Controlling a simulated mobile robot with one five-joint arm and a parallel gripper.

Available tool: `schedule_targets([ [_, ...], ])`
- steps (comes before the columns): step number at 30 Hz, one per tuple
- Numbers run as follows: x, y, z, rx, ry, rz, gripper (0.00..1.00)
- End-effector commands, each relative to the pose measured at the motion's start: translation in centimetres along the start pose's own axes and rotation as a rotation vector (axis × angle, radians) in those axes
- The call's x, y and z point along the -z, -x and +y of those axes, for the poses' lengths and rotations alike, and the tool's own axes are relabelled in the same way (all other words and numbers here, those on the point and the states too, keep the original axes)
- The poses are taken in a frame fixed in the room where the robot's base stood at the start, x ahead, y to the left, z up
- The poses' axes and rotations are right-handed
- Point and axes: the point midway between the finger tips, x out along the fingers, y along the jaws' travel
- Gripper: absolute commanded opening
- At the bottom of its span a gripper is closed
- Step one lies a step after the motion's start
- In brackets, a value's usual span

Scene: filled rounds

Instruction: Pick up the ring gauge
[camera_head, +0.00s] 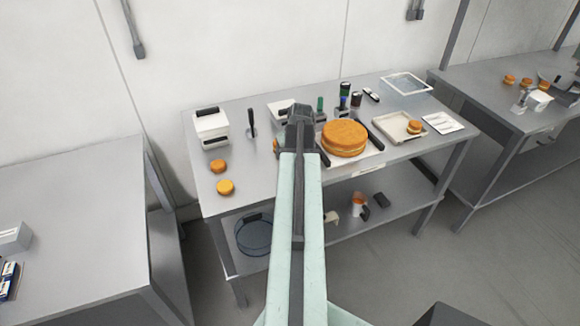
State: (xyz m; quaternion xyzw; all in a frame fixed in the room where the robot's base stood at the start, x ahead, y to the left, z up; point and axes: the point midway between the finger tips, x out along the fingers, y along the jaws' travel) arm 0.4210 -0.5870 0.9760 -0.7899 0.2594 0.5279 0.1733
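I cannot pick out the ring gauge with certainty. A dark, round, open-looking item (254,217) is on the lower shelf of the middle table, at its left end; it may be a ring or a bowl. My gripper (298,113) is at the far end of my pale green arm, over the middle table, left of a large orange-brown layered cake (345,136). Its fingers are too small and dark to tell open from shut, and nothing held shows. My arm and gripper hide part of the tabletop.
The middle table (240,185) holds a white box (211,127), two small rounds (225,187) at left, a tray (387,129) with a small round, a clear frame (407,82) and several small bottles. A mug (358,203) stands on its lower shelf. Another table (75,230) stands left.

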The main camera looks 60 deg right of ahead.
Motion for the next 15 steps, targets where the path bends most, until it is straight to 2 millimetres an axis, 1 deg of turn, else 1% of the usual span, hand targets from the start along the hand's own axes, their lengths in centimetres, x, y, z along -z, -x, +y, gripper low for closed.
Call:
schedule_targets([
  [1, -0.20, -1.57, 0.03, 0.000, 0.001, 0.000, 0.65],
  [2, -0.16, -1.76, 0.02, 0.000, 0.001, 0.000, 0.65],
  [8, -0.05, -1.43, 0.04, -0.001, -0.001, 0.000, 0.65],
  [9, -0.05, -1.42, 0.04, -0.001, -0.001, 0.000, 0.63],
  [11, -0.05, -1.41, 0.04, -0.001, -0.001, 0.000, 0.46],
  [12, -0.05, -1.41, 0.04, -0.001, -0.001, 0.000, 0.35],
  [14, -0.05, -1.41, 0.04, -0.001, -0.001, 0.000, 0.18],
  [15, -0.05, -1.41, 0.04, -0.001, -0.001, 0.000, 0.07],
])
